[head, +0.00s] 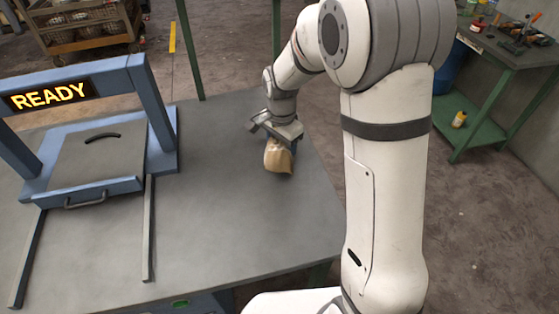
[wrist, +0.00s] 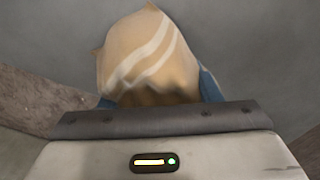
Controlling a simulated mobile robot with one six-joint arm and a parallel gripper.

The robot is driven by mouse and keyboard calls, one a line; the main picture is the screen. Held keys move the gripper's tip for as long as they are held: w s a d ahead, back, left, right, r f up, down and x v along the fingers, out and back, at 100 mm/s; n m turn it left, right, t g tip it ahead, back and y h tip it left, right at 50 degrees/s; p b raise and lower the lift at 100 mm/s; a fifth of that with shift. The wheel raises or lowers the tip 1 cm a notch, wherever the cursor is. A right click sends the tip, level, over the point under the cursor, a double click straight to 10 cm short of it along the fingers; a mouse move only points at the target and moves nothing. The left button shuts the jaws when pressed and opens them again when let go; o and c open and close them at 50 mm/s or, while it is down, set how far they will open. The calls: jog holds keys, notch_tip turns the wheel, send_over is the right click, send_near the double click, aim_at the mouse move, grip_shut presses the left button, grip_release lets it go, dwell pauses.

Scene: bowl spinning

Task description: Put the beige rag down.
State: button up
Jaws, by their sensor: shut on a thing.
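The beige rag (head: 278,158) hangs below my gripper (head: 280,142) near the far right part of the grey table. In the wrist view the rag (wrist: 150,55) is crumpled, with pale stripes, and bulges out beyond the gripper (wrist: 155,95). My gripper is shut on the rag. Blue parts show on both sides of the rag, close to the gripper. I cannot tell whether the rag's lower end touches the tabletop.
The grey table (head: 225,225) is bare around the rag. A blue frame with a READY sign (head: 48,95) and a handled grey panel (head: 98,158) stands at the left, with two rails running forward. A green bench (head: 510,60) with tools is at the far right.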

jog(key=shift+f, duration=2.05)
jog(key=shift+f, duration=0.1)
jog(key=o, duration=0.9)
jog(key=shift+o, duration=0.2)
notch_tip(320, 180, up, 11)
jog(key=shift+r, duration=0.1)
jog(key=shift+s+d+r, duration=0.1)
jog(key=shift+s+r, duration=0.1)
jog(key=shift+r, duration=0.4)
jog(key=s+d+r+n, duration=0.1)
jog(key=s+d+n, duration=0.2)
jog(key=s, duration=0.4)
jog(key=s+d+r+n+t, duration=0.1)
jog(key=s+d+r+n, duration=0.1)
jog(key=s, duration=0.4)
jog(key=s+d+r+n+t, duration=0.1)
jog(key=s+d+n, duration=0.3)
jog(key=s, duration=0.3)
jog(key=shift+s+d+r+n, duration=0.25)
jog(key=shift+s+d+n, duration=0.1)
jog(key=shift+d, duration=0.45)
